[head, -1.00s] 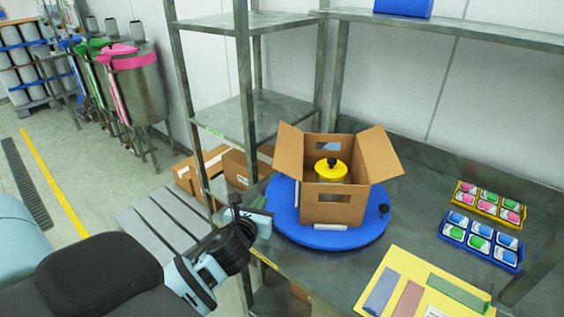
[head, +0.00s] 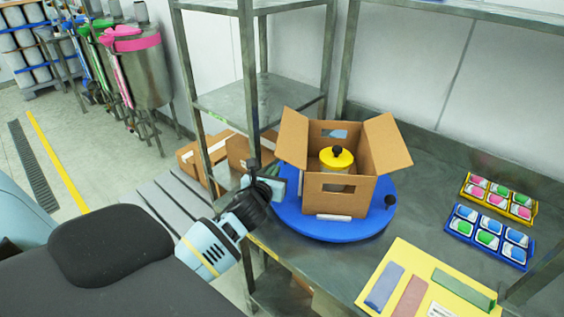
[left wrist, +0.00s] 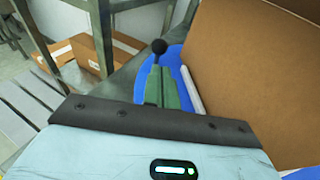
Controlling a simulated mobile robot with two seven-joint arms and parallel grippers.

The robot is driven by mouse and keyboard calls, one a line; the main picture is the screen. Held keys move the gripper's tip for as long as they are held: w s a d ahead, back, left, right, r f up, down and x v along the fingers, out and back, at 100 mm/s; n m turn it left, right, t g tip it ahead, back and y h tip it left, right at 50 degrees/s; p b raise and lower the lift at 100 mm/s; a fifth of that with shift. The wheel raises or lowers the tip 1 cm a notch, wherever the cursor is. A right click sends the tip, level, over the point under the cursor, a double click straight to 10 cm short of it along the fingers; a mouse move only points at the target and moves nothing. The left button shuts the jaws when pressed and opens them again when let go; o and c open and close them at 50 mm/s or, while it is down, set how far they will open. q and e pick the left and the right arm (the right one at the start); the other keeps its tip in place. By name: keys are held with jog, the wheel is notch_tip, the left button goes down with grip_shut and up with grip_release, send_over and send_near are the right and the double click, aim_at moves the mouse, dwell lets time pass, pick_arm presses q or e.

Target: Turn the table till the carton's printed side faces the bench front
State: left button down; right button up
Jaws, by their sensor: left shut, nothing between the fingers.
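A blue round turntable (head: 372,222) sits on the bench. An open brown carton (head: 323,197) stands on it, flaps spread, with a yellow-lidded container (head: 337,160) inside. The carton's visible sides are plain with hand holes; no print shows. A black knob (head: 390,200) stands at the turntable's right edge. My left gripper (head: 280,186) is at the turntable's left edge, beside the carton. In the left wrist view its green fingers (left wrist: 160,88) are shut and empty, with a black knob (left wrist: 159,46) just beyond the tips; I cannot tell whether they touch. My right gripper is out of view.
A yellow board (head: 408,262) with coloured strips lies at the bench front. Yellow (head: 520,211) and blue (head: 461,224) trays of small jars stand at the right. A metal shelf rack (head: 243,100) rises behind and left of the turntable.

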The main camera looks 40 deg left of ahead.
aim_at(282, 172)
pick_arm(q)
jog(key=x, duration=0.6)
jog(key=shift+w+a+f+b, duration=0.1)
jog(key=shift+w+b, duration=0.2)
jog(key=shift+b, duration=0.1)
jog(key=shift+w, duration=0.25)
jog(key=shift+w, duration=0.1)
